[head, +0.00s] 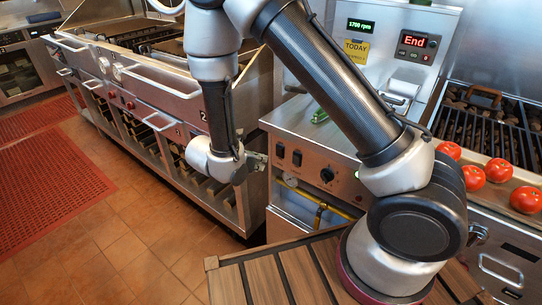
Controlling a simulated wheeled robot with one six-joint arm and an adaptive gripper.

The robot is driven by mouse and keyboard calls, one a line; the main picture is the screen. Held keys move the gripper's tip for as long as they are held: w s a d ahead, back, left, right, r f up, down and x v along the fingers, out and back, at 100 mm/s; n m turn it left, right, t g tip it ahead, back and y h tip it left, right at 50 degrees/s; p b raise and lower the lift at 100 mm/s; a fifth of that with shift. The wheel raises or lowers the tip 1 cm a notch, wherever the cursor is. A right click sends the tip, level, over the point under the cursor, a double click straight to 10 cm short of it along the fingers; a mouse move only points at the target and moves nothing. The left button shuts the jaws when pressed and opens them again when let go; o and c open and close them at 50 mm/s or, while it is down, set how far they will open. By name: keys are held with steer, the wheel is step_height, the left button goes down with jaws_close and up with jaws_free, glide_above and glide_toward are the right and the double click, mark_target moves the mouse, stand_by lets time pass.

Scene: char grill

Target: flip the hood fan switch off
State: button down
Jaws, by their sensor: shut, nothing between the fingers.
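Two small black rocker switches sit on the steel front panel (345,190), a left switch (280,150) and a right switch (297,157), with a round black knob (327,175) to their right. Which one is the hood fan switch, and how each is tilted, I cannot tell. A green "1700 rpm" display (361,25) is lit above. My gripper (262,161) is shut and empty, just left of the left switch and near the panel's left edge. It looks apart from the switches. My wrist partly hides it.
Several tomatoes (472,177) lie by the char grill (500,125) at right. A red "End" display (414,41) glows above. A steel range (150,85) stands at left.

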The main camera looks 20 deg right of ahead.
mark_target(278, 156)
steer(key=shift+w+d+f, duration=0.2)
steer(key=shift+w+d, duration=0.4)
steer(key=shift+d, duration=0.25)
steer(key=shift+w+d+f, duration=0.2)
steer(key=shift+w+d, duration=0.4)
steer(key=shift+d, duration=0.2)
steer(key=shift+w+d+f, duration=0.2)
steer(key=shift+w+d, duration=0.4)
steer(key=shift+d, duration=0.25)
steer(key=shift+w, duration=0.15)
